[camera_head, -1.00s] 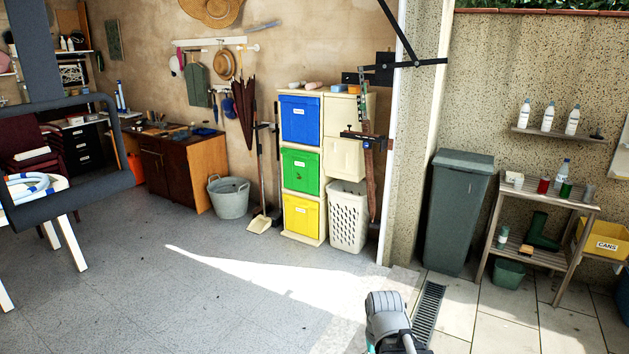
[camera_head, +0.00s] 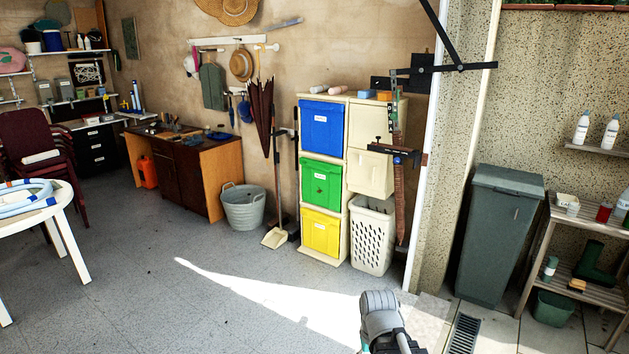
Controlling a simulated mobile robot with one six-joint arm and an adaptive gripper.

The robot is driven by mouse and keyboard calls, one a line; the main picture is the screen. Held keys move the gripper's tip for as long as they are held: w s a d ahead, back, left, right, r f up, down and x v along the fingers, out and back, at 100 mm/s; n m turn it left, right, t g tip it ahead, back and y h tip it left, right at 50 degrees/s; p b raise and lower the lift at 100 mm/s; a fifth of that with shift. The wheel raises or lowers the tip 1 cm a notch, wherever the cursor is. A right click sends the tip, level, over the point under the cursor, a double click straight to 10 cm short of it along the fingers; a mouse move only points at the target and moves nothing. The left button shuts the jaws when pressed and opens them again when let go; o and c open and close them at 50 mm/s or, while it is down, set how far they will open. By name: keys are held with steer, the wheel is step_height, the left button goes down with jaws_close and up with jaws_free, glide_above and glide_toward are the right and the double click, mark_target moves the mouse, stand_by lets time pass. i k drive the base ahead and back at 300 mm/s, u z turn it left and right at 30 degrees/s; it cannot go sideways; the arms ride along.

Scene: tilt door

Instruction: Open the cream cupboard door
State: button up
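A cream cupboard unit (camera_head: 346,108) stands against the back wall, right of the picture's middle. Its left column has blue (camera_head: 322,126), green (camera_head: 321,184) and yellow (camera_head: 321,232) fronts. I cannot tell which is the door meant. A dark bracket and a hanging brown strip partly cover their right edge. A grey link of my arm shows at the bottom edge, well short of the unit. No gripper fingers are visible.
A white slotted basket (camera_head: 372,238) stands on the floor below the cream fronts. A broom and dustpan (camera_head: 275,238) and a metal tub (camera_head: 243,208) are left of the unit. A grey bin (camera_head: 499,232) is right. The floor in front is clear.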

mark_target(365, 171)
steer(key=u, duration=0.05)
steer(key=i, duration=3.2)
steer(key=z, duration=0.2)
